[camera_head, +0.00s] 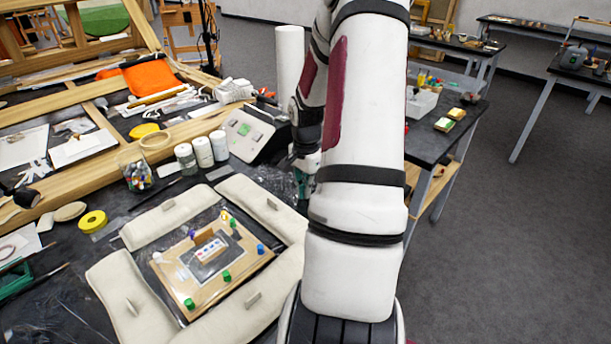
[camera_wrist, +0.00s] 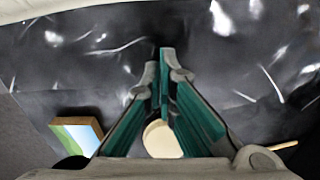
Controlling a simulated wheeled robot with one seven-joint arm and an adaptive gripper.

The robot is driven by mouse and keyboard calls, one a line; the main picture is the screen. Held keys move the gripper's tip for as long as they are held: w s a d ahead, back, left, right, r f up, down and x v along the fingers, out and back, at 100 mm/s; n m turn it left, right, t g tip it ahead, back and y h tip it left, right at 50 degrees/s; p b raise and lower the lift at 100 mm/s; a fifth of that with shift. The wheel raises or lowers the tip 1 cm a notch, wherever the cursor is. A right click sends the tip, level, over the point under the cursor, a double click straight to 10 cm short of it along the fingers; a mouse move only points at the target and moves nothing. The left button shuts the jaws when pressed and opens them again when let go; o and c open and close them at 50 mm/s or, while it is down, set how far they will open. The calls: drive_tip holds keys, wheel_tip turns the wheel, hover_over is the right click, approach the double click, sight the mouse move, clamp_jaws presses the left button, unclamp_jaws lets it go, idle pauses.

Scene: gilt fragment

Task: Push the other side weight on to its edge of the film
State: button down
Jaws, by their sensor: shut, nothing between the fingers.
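One lies along the back left (camera_head: 150,228), one along the back right (camera_head: 240,190), one on the left (camera_head: 115,285) and one at the front right (camera_head: 235,318). Clear glossy film shows over and around the fragment; its exact edges are hard to tell. My gripper (camera_head: 303,196) is low beside the back-right weight, partly hidden by my arm. In the wrist view my gripper (camera_wrist: 166,60) is shut and empty above black sheeting. A pale strip (camera_wrist: 45,8) crosses the top left.
Jars (camera_head: 203,152), a grey device (camera_head: 250,133) and a yellow tape roll (camera_head: 92,221) stand around the work. Large wooden frame bars (camera_head: 110,170) lie behind. In the wrist view a round cream object (camera_wrist: 161,140) and a small picture block (camera_wrist: 76,134) are near my gripper.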

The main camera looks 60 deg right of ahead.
sight(295, 205)
drive_tip(key=shift+w+a, duration=0.2)
drive_tip(key=shift+a, duration=0.45)
drive_tip(key=shift+w+a, duration=0.15)
drive_tip(key=shift+a, duration=0.45)
drive_tip(key=shift+w+a+f, duration=0.1)
drive_tip(key=shift+w+a, duration=0.15)
drive_tip(key=shift+a, duration=0.45)
drive_tip(key=shift+w+a, duration=0.25)
drive_tip(key=shift+a, duration=0.6)
drive_tip(key=shift+d, duration=0.1)
